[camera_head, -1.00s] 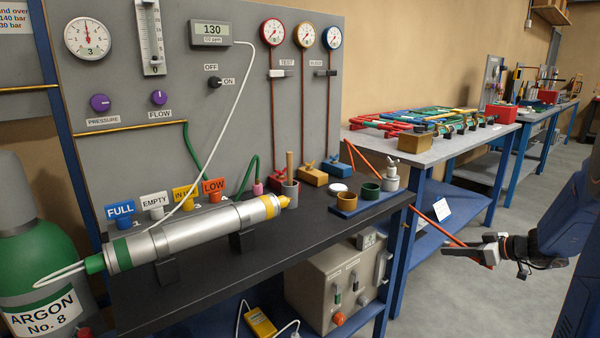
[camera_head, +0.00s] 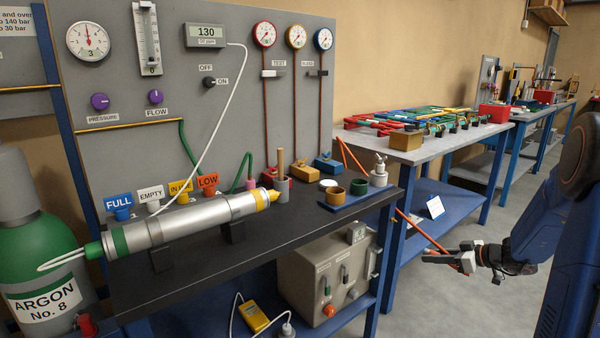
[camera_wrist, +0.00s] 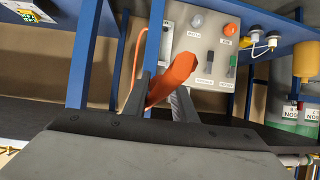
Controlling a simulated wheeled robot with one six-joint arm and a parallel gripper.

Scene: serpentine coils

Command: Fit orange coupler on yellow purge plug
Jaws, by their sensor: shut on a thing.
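My gripper (camera_head: 448,258) is in the aisle right of the black bench, low and in front of the grey bench. In the wrist view its fingers (camera_wrist: 160,98) are shut on the orange coupler (camera_wrist: 176,76), a thick orange piece that sticks out beyond them. An orange hose (camera_head: 425,231) runs from the bench area down to my gripper. The yellow purge plug (camera_head: 273,196) is the pointed tip on the right end of the silver tube (camera_head: 185,223), which lies on the black bench. The coupler and the plug are well apart.
A beige box (camera_head: 322,280) stands below. A green argon cylinder (camera_head: 35,235) is at left. The aisle floor (camera_head: 400,305) is clear.

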